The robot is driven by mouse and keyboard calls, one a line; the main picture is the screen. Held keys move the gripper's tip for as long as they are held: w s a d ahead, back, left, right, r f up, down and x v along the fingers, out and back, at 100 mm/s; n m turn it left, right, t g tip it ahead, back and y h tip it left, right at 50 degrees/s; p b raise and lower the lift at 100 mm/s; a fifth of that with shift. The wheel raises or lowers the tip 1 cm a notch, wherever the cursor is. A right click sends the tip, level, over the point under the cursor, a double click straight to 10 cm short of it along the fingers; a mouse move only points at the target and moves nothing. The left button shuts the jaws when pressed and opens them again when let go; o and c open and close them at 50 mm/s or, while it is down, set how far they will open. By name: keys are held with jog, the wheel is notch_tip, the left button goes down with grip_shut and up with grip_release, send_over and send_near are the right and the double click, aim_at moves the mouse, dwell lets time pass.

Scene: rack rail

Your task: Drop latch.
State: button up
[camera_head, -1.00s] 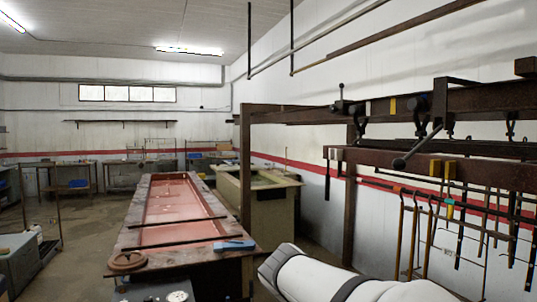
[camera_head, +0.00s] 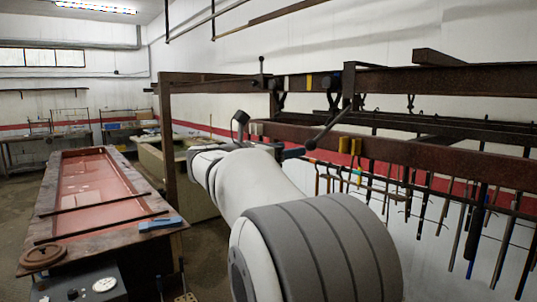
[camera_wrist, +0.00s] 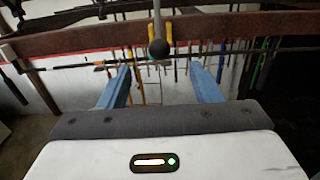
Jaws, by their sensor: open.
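The latch looks like a dark lever (camera_head: 331,122) that slants down from the rusty upper rail. Its round dark knob (camera_head: 311,144) is at the lower end. In the wrist view the knob (camera_wrist: 159,48) hangs on a thin rod between and just beyond the fingertips. My gripper (camera_wrist: 159,70) is open, with its two blue fingers on either side of the knob's line. Nothing shows between the fingers near the palm. In the head view my gripper (camera_head: 294,153) is beside the knob, partly hidden by my arm. Contact cannot be told.
A rusty lower beam (camera_head: 420,154) runs behind the knob, with yellow clips (camera_head: 343,145) on it. Several tools and rods (camera_head: 475,225) hang below it. A long table with a red top (camera_head: 95,185) stands at the left, with floor visible beside it.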

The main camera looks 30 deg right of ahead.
aim_at(311, 146)
jog(key=d, duration=0.3)
jog(key=d+p, duration=0.1)
jog(key=d, duration=0.5)
jog(key=shift+w+d+p, duration=0.1)
jog(key=shift+w+p, duration=0.2)
jog(key=shift+w, duration=0.1)
jog(key=shift+c, duration=0.5)
jog(key=c, duration=0.8)
